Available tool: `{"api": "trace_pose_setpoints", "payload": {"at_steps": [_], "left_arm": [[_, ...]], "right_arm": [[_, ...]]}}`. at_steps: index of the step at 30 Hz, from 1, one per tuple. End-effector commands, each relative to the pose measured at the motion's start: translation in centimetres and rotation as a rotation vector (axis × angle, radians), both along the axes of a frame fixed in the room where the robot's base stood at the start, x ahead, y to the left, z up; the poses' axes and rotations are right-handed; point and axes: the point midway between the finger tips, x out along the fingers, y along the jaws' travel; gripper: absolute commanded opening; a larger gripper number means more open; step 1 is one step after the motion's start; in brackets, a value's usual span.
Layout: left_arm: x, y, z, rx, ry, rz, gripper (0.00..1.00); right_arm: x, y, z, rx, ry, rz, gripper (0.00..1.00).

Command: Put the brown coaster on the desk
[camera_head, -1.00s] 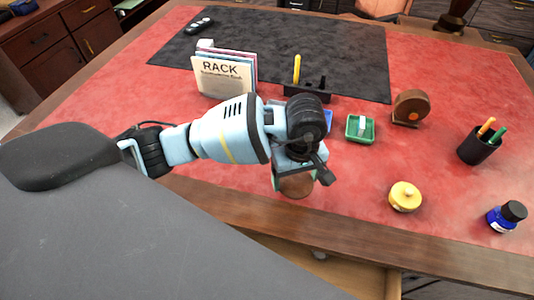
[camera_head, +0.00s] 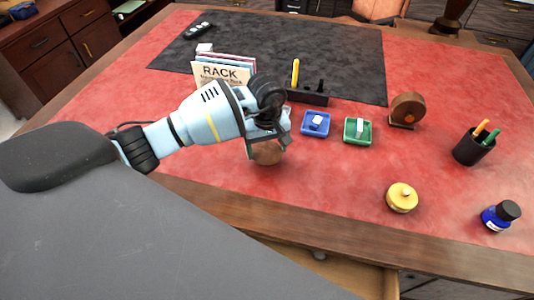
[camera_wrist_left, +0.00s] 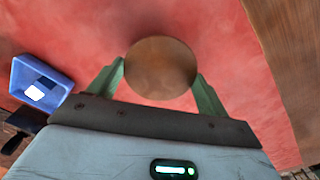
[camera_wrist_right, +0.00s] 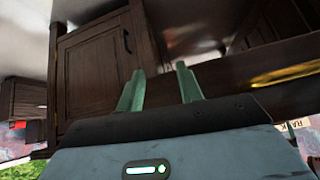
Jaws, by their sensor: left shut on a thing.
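The brown coaster (camera_head: 267,154) is a round brown disc held by my left gripper (camera_head: 270,138), over the red part of the desk (camera_head: 330,195). In the left wrist view the coaster (camera_wrist_left: 160,68) sits between the two green fingers, with the blurred red surface beyond it. I cannot tell how far it is above the desk. My right gripper (camera_wrist_right: 160,70) shows only in its own wrist view, its fingers apart with nothing between them, facing dark wooden cabinet fronts.
A yellow pot (camera_head: 402,197), pen cup (camera_head: 474,149) and ink bottle (camera_head: 500,216) stand at right. A drawer (camera_head: 345,270) is open in front.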

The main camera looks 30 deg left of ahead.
Motion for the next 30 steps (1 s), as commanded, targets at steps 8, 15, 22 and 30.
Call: {"api": "trace_pose_setpoints", "payload": {"at_steps": [8, 15, 22, 30], "left_arm": [[-0.2, -0.3, -2.7, -0.001, 0.003, -0.004, 0.56], [-0.2, -0.3, -2.8, -0.001, 0.003, -0.004, 0.56], [-0.2, -0.3, -3.1, -0.001, 0.004, -0.005, 0.90], [-0.2, -0.3, -3.0, -0.001, 0.003, -0.004, 1.00]], "right_arm": [[0.2, 0.0, 0.3, 0.000, -0.006, 0.000, 0.36], [0.2, 0.0, 0.2, 0.000, -0.005, 0.000, 0.36], [0.0, 0.0, 0.0, 0.000, 0.000, 0.000, 0.36], [0.0, 0.0, 0.1, 0.000, -0.001, 0.001, 0.36]]}}
